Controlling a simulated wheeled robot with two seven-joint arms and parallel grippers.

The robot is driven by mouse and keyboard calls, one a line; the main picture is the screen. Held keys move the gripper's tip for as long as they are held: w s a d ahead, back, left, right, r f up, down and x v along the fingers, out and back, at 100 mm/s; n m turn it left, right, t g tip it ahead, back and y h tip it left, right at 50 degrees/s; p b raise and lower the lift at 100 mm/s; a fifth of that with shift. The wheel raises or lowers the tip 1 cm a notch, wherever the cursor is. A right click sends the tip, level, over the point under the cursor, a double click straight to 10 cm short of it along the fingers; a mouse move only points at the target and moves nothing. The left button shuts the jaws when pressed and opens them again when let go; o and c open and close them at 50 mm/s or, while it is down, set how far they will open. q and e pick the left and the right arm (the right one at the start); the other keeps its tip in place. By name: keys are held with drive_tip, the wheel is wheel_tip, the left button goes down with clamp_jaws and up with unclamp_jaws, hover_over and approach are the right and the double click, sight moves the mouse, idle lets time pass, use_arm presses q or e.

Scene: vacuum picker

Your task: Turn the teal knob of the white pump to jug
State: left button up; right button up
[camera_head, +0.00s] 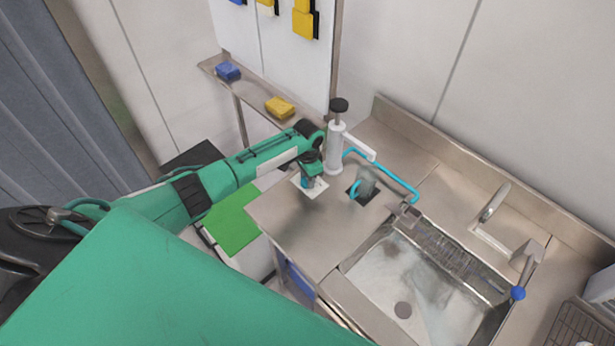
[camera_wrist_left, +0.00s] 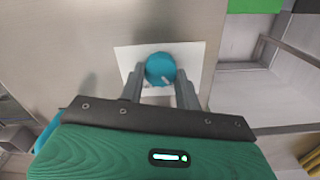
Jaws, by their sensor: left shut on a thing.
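The teal knob (camera_wrist_left: 160,69) sits on a white plate (camera_wrist_left: 203,52) on the steel counter. A small pale mark on the knob points to the lower right in the left wrist view. My left gripper (camera_wrist_left: 160,88) has one finger on each side of the knob and is shut on it. In the head view the left gripper (camera_head: 309,181) reaches down onto the white plate and mostly hides the knob. The white pump (camera_head: 335,148), with a black top, stands upright just behind it. A clear jug (camera_head: 368,182) stands on a dark square to the right. My right gripper is out of view.
A light blue tube (camera_head: 385,174) runs from near the pump towards the sink (camera_head: 420,285). A tap (camera_head: 494,203) stands behind the sink. Blue (camera_head: 228,70) and yellow (camera_head: 279,107) sponges lie on the narrow shelf. The counter front is clear.

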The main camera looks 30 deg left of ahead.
use_arm(q)
drive_tip(key=o, duration=1)
drive_tip(key=shift+c, duration=0.2)
wheel_tip(320, 180, up, 14)
drive_tip(key=b, duration=0.4)
drive_tip(key=shift+f, duration=0.1)
